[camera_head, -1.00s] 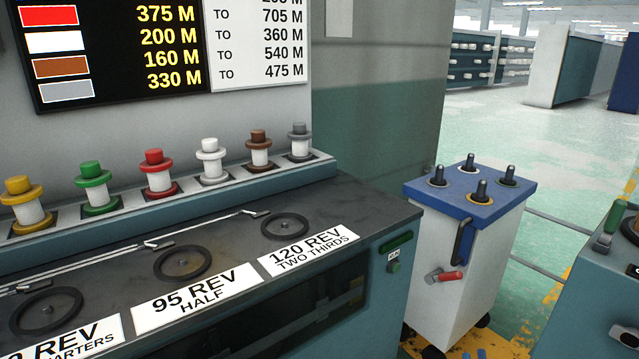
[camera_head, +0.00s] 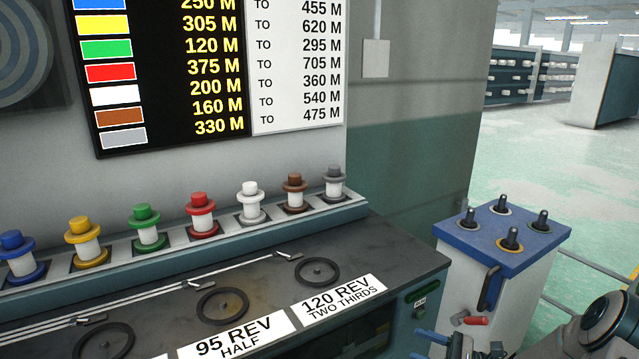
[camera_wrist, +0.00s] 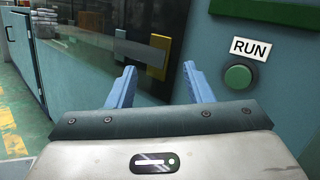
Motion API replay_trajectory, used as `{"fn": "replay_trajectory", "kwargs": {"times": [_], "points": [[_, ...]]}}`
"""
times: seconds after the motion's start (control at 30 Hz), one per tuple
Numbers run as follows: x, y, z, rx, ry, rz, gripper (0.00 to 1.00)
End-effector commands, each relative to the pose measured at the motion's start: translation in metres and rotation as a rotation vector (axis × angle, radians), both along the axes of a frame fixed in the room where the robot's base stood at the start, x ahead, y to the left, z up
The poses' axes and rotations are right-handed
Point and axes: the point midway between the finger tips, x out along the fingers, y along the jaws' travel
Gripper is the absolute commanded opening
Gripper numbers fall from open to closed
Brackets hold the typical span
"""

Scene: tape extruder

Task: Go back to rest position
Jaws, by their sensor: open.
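My gripper shows in the wrist view (camera_wrist: 159,76), its two blue fingers apart with nothing between them. Beyond the fingers is the teal front of the machine with a dark window and a yellow and grey part (camera_wrist: 159,56). A green button (camera_wrist: 238,77) under a RUN label is to the right of the fingers, apart from them. In the head view, part of my arm shows at the lower right, with blue finger parts at the bottom edge by the machine's front corner.
The machine's dark top (camera_head: 395,248) carries several coloured spools, such as a red one (camera_head: 202,203), and black rings (camera_head: 317,271). A white cart with a blue top (camera_head: 525,232) and black pegs stands right of it. Green floor (camera_head: 570,160) is open behind.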

Motion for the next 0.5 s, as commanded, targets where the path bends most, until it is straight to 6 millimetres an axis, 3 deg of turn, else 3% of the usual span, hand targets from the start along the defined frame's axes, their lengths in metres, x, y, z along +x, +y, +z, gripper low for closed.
{"fn": "replay_trajectory", "kwargs": {"times": [0.03, 0.2, 0.5], "points": [[-0.005, 0.016, 0.026, -0.074, -0.008, 0.064, 0.46], [-0.03, 0.056, 0.069, -0.31, -0.038, 0.25, 0.46], [-0.082, 0.099, 0.14, -0.722, -0.151, 0.534, 0.46]]}}
